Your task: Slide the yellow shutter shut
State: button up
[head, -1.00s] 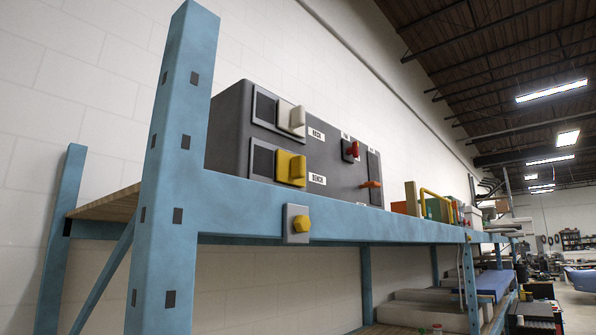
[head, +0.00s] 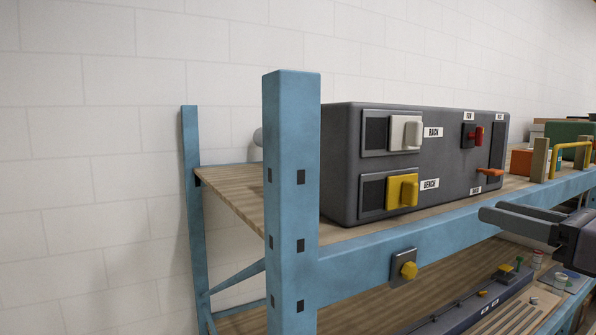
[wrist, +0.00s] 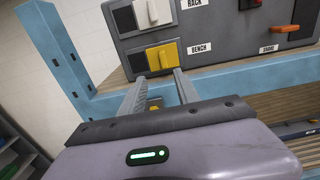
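The yellow shutter (head: 402,190) is a block with a raised handle, in the lower grey frame labelled BENCH on the dark grey box (head: 345,165). It covers the right part of that frame; a dark opening (head: 372,195) shows on its left. The shutter also shows in the wrist view (wrist: 163,57), just beyond my fingertips. My gripper (head: 490,210) is at the right of the head view, in front of the shelf. In the wrist view, its two fingers (wrist: 162,80) are apart with nothing between them.
A white shutter (head: 406,133) labelled RACK sits above. A red switch (head: 472,136) and an orange lever (head: 490,172) are to the right. A blue post (head: 291,200) stands at left.

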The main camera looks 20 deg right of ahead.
aim_at(416, 193)
jog(key=w+p, duration=0.1)
jog(key=w, duration=0.4)
jog(key=w+p, duration=0.1)
jog(key=w, duration=0.5)
jog(key=w+p, duration=0.1)
jog(key=w, duration=0.4)
jog(key=shift+w+a+f+p, duration=0.2)
jog(key=shift+a+f+p, duration=0.1)
jog(key=shift+a+p, duration=0.1)
jog(key=shift+w+d, duration=0.15)
jog(key=shift+w, duration=0.1)
jog(key=shift+s, duration=0.15)
jog(key=shift+c, duration=0.7)
grip_shut()
